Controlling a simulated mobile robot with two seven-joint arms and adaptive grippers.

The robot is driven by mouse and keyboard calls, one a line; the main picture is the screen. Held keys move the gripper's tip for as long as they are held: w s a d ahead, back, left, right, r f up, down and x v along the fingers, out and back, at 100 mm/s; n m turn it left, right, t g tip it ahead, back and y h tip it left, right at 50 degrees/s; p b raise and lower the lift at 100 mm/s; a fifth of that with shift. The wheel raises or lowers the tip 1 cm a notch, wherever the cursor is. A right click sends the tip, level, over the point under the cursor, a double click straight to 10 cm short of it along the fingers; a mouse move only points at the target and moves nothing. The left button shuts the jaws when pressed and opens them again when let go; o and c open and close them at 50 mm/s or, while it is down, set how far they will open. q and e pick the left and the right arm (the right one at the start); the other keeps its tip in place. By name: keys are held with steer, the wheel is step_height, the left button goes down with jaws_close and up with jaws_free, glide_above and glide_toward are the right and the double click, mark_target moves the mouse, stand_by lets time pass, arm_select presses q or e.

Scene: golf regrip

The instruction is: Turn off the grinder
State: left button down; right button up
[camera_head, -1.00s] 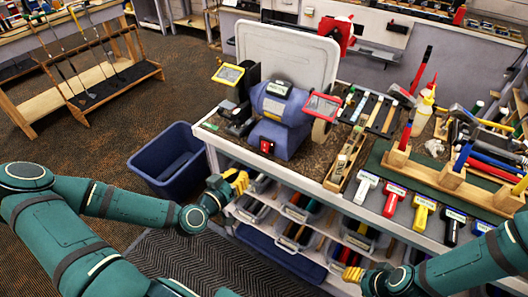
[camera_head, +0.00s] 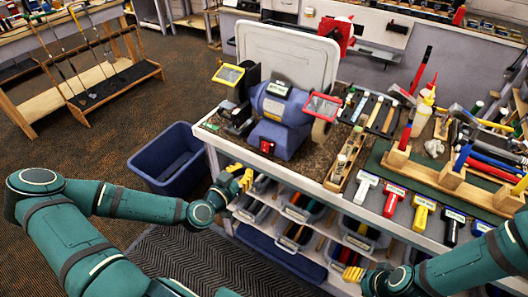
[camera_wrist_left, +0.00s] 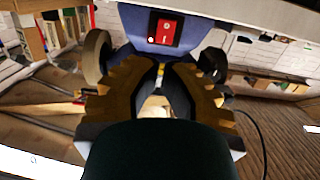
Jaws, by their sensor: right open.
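The grinder (camera_head: 281,118) is a blue machine with grey wheels on the bench. Its red switch (camera_head: 267,146) is on the front of its base. My right gripper (camera_head: 353,274) is open and empty, low in front of the shelves.
The bench edge (camera_head: 225,144) lies between my left gripper and the grinder. Shelves with bins are below it. A blue tub (camera_head: 145,172) stands left of the bench.

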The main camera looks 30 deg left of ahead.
mark_target(267, 149)
arm_select(q)
steer(key=w, duration=0.3)
steer(key=w+f, duration=0.1)
steer(key=w, duration=0.3)
steer(key=w+d, duration=0.1)
steer(key=w, duration=0.3)
steer(key=shift+w+f, duration=0.25)
